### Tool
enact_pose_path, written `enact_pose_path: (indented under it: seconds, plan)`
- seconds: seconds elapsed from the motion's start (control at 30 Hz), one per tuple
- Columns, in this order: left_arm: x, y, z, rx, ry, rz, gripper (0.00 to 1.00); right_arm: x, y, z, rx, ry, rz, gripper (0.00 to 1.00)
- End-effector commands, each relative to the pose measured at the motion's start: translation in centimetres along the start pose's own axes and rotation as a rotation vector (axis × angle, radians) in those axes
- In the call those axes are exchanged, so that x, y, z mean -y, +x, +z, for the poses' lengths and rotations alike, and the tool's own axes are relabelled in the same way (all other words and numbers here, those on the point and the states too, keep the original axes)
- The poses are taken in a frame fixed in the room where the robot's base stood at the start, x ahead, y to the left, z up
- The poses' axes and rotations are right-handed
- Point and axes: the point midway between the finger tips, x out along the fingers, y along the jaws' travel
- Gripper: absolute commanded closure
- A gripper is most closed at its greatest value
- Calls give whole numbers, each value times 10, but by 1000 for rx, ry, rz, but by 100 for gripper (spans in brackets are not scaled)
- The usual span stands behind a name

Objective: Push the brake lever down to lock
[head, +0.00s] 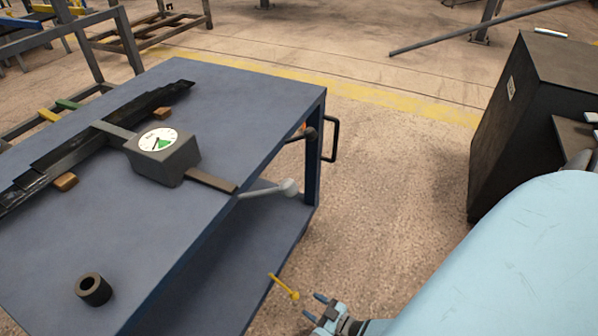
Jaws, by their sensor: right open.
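A thin yellow lever (283,287) with a small round end, which looks like the brake lever, sticks out low at the right side of the blue cart (240,95). It slants down to the right, away from the lower shelf edge. My right gripper (316,307) is at the bottom of the head view, just right of and below the lever's round end. Its two blue-tipped fingers are apart and nothing shows between them. A small gap shows between the fingers and the lever. My left gripper is not in view.
On the cart top lie a dark leaf spring (75,160), a gauge box (165,160) and a black ring (93,289). A grey ball-ended handle (270,190) and a black handle (331,140) jut from the cart. A dark cabinet (530,120) stands right; floor between is clear.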

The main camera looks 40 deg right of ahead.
Motion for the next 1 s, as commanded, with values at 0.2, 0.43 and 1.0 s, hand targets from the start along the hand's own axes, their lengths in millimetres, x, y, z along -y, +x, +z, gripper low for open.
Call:
enact_pose_path:
  seconds: [0.2, 0.43, 1.0]
  plan:
    - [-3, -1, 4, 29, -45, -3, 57, 0, -34, -1, 0, 0, -1, 44]
    - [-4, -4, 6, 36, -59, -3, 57, 0, -43, 0, 0, 0, 0, 44]
    - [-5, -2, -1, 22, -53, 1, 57, 0, -42, 0, 0, 0, 0, 44]
